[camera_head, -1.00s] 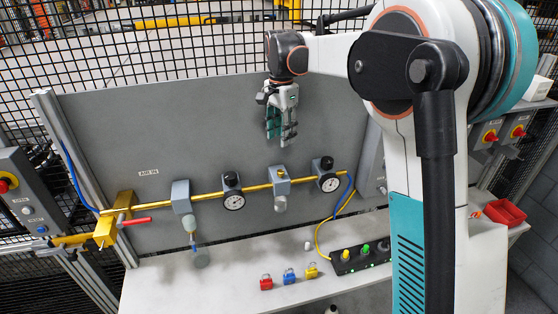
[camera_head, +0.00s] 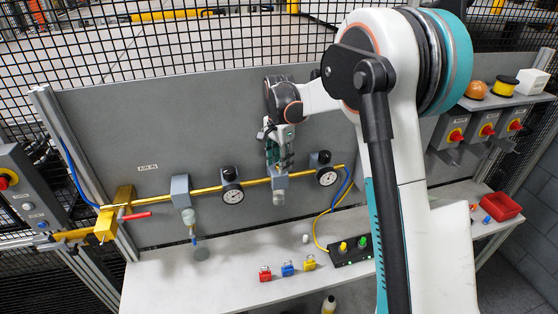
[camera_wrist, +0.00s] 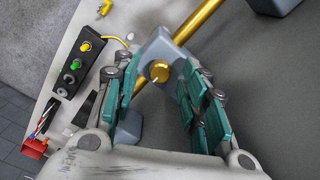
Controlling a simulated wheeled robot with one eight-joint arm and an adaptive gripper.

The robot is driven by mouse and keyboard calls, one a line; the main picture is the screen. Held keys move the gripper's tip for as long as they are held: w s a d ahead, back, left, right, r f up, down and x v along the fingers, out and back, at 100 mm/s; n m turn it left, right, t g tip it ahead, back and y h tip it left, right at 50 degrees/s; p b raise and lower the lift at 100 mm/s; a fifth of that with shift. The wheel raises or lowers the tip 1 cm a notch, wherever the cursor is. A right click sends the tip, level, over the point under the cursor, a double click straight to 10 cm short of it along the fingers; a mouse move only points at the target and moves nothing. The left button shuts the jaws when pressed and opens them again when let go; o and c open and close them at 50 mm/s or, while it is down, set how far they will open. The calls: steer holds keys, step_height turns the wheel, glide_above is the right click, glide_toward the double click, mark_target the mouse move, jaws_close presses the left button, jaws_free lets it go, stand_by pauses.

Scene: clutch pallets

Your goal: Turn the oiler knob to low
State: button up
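A grey block that appears to be the oiler (camera_head: 280,184) sits on the brass pipe between two gauges, with a small bowl below it. In the wrist view its brass knob (camera_wrist: 160,71) faces the camera on the grey housing (camera_wrist: 165,50). A dark mark shows on the knob, but its setting is unreadable. My gripper (camera_wrist: 158,84) is open, with teal finger pads on either side of the knob and visible gaps to it. In the head view my gripper (camera_head: 279,164) hangs just above and in front of the block, partly hiding it.
Gauges (camera_head: 232,196) and (camera_head: 327,178) with black knobs flank the block closely. Another grey unit (camera_head: 180,190) hangs further left. Padlocks (camera_head: 288,270) and a button box (camera_head: 350,248) stand on the bench below. The grey panel (camera_head: 120,105) stands behind the pipe.

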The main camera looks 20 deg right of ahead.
jaws_close()
steer(key=shift+n+b, duration=0.35)
steer(key=shift+n, duration=0.05)
steer(key=n+b, duration=0.2)
steer(key=shift+f+n, duration=0.1)
steer(key=shift+n, duration=0.3)
steer(key=n+b, duration=0.3)
steer(key=n, duration=0.2)
steer(key=n+b, duration=0.1)
steer(key=n, duration=0.4)
steer(key=shift+b, duration=0.3)
steer(key=shift+n+b, duration=0.5)
steer(key=shift+n, duration=1.6)
steer(key=shift+r, duration=0.2)
